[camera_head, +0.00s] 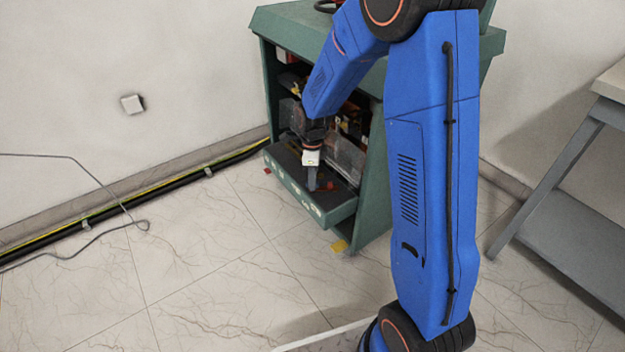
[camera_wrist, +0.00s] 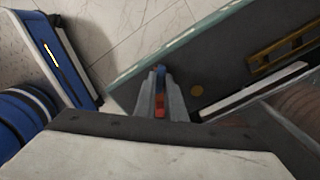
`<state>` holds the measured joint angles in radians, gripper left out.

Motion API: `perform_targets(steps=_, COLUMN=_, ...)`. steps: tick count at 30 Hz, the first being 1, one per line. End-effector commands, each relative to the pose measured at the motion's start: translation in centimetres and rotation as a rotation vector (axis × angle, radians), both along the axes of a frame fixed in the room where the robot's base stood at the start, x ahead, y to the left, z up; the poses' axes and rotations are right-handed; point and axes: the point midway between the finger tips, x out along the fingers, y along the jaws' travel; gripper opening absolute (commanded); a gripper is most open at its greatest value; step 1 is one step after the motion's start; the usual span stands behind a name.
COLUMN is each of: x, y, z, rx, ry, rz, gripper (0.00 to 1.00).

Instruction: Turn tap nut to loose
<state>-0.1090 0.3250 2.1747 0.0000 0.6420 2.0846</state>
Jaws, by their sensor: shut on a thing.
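My gripper (camera_head: 312,184) reaches down into the open front of a green cabinet, just above its dark lower shelf. In the wrist view my gripper (camera_wrist: 161,78) has its two grey fingers close together. A small blue piece, which looks like the tap nut (camera_wrist: 160,69), sits between the fingertips. A red part (camera_wrist: 159,104) shows in the gap between the fingers, further back. The fingers hide most of the nut, so its turn angle cannot be told.
The green cabinet (camera_head: 372,220) has side walls and a raised front lip close around my gripper. Copper-coloured coils (camera_wrist: 297,116) stand to the right in the wrist view. A grey table (camera_head: 570,200) stands at the right. The tiled floor in front is mostly clear.

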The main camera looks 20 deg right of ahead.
Motion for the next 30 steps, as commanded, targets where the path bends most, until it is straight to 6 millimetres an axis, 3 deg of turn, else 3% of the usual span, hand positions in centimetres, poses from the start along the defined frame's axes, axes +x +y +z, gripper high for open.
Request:
perform_targets(steps=11, x=0.02, y=0.00, z=0.03, rx=0.000, ry=-0.001, rz=0.214, gripper=0.00)
perform_targets(steps=30, x=0.04, y=0.01, z=0.04, rx=0.000, ry=-0.001, rz=0.821, gripper=0.00)
